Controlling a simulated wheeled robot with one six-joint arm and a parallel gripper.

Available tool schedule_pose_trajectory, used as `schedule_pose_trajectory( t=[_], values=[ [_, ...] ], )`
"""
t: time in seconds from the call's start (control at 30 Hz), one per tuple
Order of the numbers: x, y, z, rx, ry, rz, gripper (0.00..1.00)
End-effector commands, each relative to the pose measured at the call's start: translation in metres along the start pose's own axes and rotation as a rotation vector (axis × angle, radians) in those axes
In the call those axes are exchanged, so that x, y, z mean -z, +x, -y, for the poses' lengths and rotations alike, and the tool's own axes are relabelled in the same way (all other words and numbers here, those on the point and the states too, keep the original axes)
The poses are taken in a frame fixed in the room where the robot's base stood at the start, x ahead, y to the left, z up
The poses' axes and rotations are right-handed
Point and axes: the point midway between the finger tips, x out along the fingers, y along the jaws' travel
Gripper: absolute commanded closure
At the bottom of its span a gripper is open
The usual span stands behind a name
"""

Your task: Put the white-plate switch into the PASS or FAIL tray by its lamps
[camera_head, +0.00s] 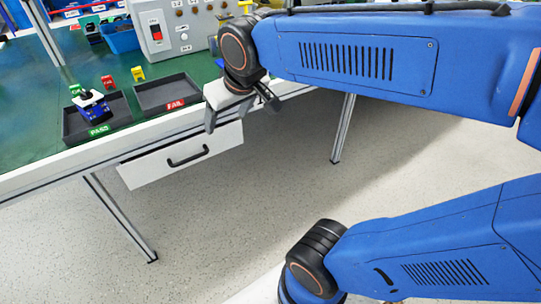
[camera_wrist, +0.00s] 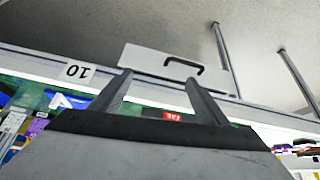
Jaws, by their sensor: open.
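The switch (camera_head: 92,107) has a white plate with a dark knob on a blue body. It sits in the dark tray with the green PASS label (camera_head: 119,108), at the left of the bench. The tray with the red FAIL label (camera_head: 165,92) is to its right and looks empty; its red label also shows between my fingers in the wrist view. My gripper (camera_head: 241,118) is open and empty, out by the bench's front edge, right of both trays and apart from the switch. In the wrist view its fingers (camera_wrist: 159,78) point toward the drawer front.
A grey test box (camera_head: 175,28) with a red rocker switch and lamps stands at the back. Small green, red (camera_head: 108,82) and yellow tags stand behind the trays. A blue bin (camera_head: 122,38) is at the back left. A drawer (camera_head: 185,155) hangs under the bench edge.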

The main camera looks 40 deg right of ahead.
Motion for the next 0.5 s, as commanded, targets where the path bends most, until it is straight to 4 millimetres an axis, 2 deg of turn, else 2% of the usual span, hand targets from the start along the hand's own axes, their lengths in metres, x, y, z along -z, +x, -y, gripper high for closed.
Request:
schedule_pose_trajectory(
  t=[0.03, 0.2, 0.33, 0.5],
  values=[
    [-0.025, -0.003, -0.011, -0.009, 0.022, 0.017, 0.31],
    [-0.094, -0.004, -0.028, -0.020, 0.066, 0.078, 0.31],
    [-0.126, -0.004, -0.032, -0.021, 0.087, 0.105, 0.31],
    [-0.140, -0.003, -0.033, -0.020, 0.095, 0.119, 0.31]
  ],
)
